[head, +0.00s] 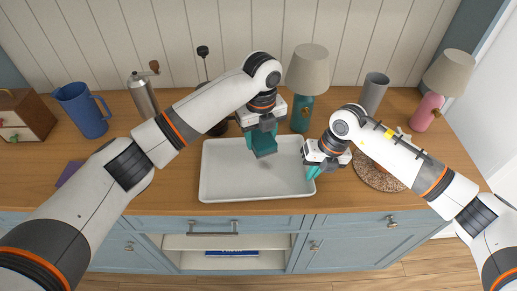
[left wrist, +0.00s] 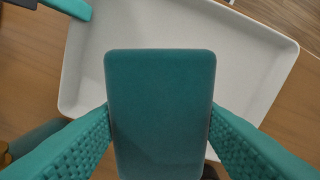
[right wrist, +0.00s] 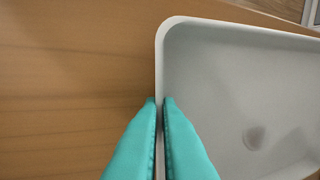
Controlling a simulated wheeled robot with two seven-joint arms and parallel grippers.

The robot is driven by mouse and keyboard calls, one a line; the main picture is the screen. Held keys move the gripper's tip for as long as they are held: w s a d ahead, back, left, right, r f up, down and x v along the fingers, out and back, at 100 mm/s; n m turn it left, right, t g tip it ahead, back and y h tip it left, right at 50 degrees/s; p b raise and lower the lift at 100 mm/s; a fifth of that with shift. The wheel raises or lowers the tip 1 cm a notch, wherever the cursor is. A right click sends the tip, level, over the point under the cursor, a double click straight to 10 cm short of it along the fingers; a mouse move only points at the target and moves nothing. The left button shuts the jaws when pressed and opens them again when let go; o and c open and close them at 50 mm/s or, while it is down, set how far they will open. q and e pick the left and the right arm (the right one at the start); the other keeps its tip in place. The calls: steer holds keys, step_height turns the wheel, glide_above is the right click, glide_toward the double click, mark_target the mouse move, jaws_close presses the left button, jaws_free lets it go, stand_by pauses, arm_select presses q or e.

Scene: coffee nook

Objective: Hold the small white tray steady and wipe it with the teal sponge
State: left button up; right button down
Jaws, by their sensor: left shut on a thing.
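The small white tray (head: 222,184) lies flat on the wooden counter. My left gripper (head: 263,138) is shut on the teal sponge (left wrist: 160,115), which is clamped between its two textured fingers. The sponge is over the tray's middle to right part; I cannot tell if it touches the floor. My right gripper (head: 313,170) is at the tray's right edge. In the right wrist view its teal fingers (right wrist: 162,105) straddle the tray's rim (right wrist: 160,60), close on both sides. A brownish smudge (right wrist: 255,137) shows on the tray floor.
Behind the tray stand a grinder (head: 143,95), a teal lamp (head: 306,75) and a grey cup (head: 374,90). The counter's front edge runs close before the tray.

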mark_target(260, 163)
arm_select(q)
steer(key=shift+f, duration=0.15)
steer(key=shift+f, duration=3.6)
steer(key=shift+d+f, duration=0.2)
steer(key=shift+d, duration=0.45)
arm_select(e)
steer(key=shift+a, duration=0.1)
arm_select(q)
steer(key=shift+d, duration=1.2)
steer(key=shift+w+a+f, duration=0.1)
steer(key=shift+a+f, duration=0.05)
steer(key=shift+a, duration=0.15)
steer(key=a, duration=0.3)
steer(key=shift+a, duration=0.15)
steer(key=shift+r, duration=4.1)
arm_select(e)
steer(key=c, duration=1.6)
jaws_free()
